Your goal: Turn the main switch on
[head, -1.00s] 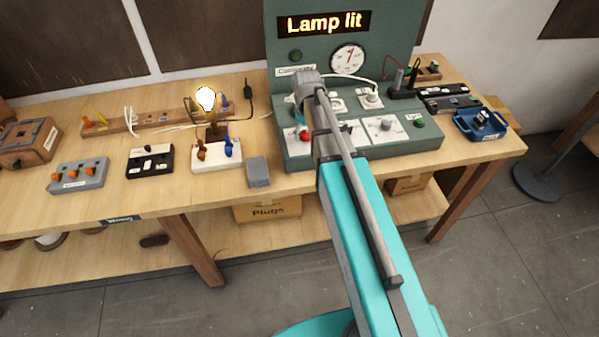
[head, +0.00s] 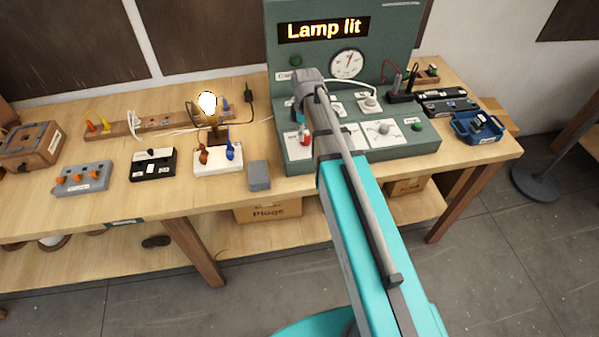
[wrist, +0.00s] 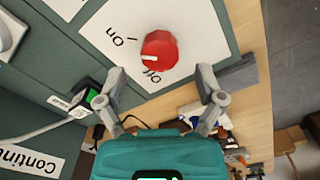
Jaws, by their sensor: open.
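The main switch is a red round knob (wrist: 160,49) on a white plate (wrist: 205,20) marked "On" and "Off" in the wrist view. Its white pointer mark faces left in that view, between the two words; I cannot tell which setting it is in. The knob also shows in the head view (head: 305,138), beside my arm. My gripper (wrist: 160,73) is open, its two fingers apart and empty, with the knob just beyond the fingertips. My arm hides the gripper in the head view. The lamp bulb (head: 207,103) glows, and the display (head: 324,29) reads "Lamp lit".
The switch is on a green console (head: 410,144) with a dial gauge (head: 347,64) and sockets. A grey block (head: 259,175) stands left of the console. A blue tray (head: 478,131) is at the right. In the wrist view, a green button (wrist: 86,96) lies near the left finger.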

